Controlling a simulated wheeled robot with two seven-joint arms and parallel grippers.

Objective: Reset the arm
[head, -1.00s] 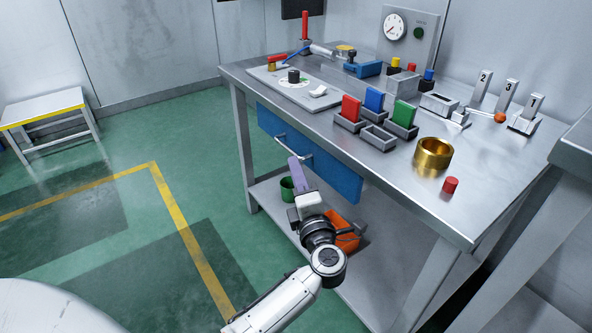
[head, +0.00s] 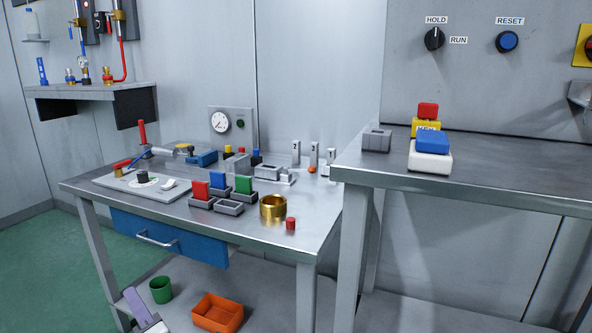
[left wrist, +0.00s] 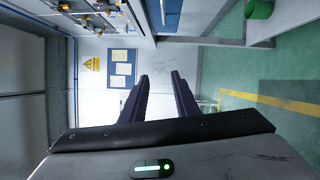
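My left gripper (head: 133,298) shows at the lower left of the head view, in front of the workbench and low near its shelf. In the left wrist view its two dark purple fingers (left wrist: 159,84) stand apart with nothing between them, so it is open and empty. The rest of the left arm is out of the head view. My right gripper is in neither view. A blue round button (head: 508,41) under a RESET label is on the wall panel at the upper right, beside a black HOLD/RUN knob (head: 434,38).
The steel workbench (head: 270,243) holds red, blue and green blocks in grey holders, a brass ring (head: 273,206) and a red cylinder (head: 290,223). An orange bin (head: 217,312) and green cup (head: 161,289) are on its shelf. A higher bench (head: 490,190) stands right.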

